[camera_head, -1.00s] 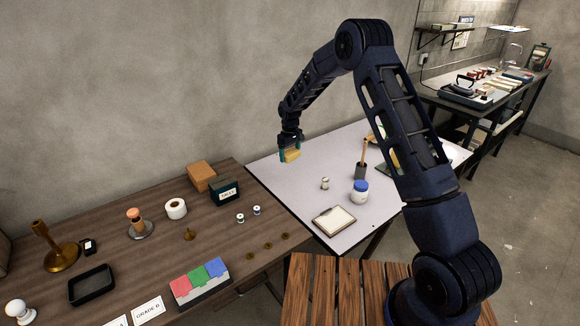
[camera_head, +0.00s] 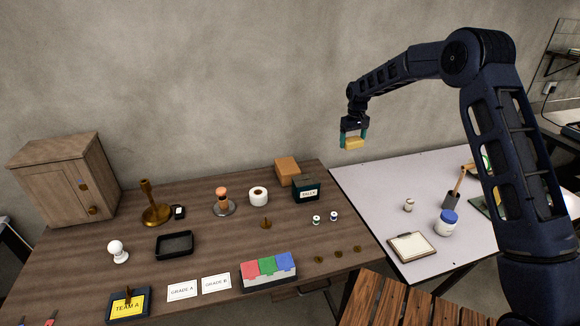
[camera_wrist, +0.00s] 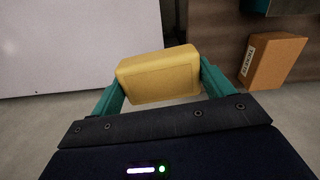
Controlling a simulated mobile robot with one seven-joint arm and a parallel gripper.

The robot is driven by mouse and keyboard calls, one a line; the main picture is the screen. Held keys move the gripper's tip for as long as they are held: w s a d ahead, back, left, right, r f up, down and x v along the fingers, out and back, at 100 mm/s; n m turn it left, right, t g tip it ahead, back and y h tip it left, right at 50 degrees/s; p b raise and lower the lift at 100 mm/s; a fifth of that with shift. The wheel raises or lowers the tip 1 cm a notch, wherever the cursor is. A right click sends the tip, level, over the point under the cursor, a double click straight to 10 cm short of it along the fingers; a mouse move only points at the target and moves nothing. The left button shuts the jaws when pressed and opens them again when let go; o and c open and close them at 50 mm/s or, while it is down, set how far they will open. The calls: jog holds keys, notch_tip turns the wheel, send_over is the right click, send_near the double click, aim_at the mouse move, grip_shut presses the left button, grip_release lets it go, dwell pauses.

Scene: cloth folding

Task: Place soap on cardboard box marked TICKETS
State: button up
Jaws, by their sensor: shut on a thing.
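My gripper (camera_head: 352,137) is shut on a yellow bar of soap (camera_head: 354,143) and holds it in the air, above the far side near the gap between the two tables. In the wrist view the soap (camera_wrist: 157,74) sits tilted between two teal fingers. The orange-brown cardboard box (camera_head: 287,170) stands at the back right of the brown table, left of and below my gripper. In the wrist view the box (camera_wrist: 275,62) is at the upper right, with a white label that seems to read TICKETS. The label is not visible in the head view.
A dark green box marked with a white label (camera_head: 305,189) stands right beside the cardboard box. The white table (camera_head: 375,190) holds a clipboard (camera_head: 412,247) and a blue-lidded jar (camera_head: 446,222).

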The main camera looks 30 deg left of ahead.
jog(key=s+a+r, duration=0.3)
jog(key=s+a, duration=0.1)
jog(key=a, duration=0.3)
jog(key=s+a+r, duration=0.3)
jog(key=a, duration=0.3)
notch_tip(320, 180, up, 4)
jog(key=m, duration=0.1)
send_over(289, 169)
notch_tip(289, 169, down, 20)
jog(key=shift+r, duration=0.15)
jog(key=o, duration=1)
jog(key=shift+o, duration=0.2)
notch_tip(289, 169, up, 12)
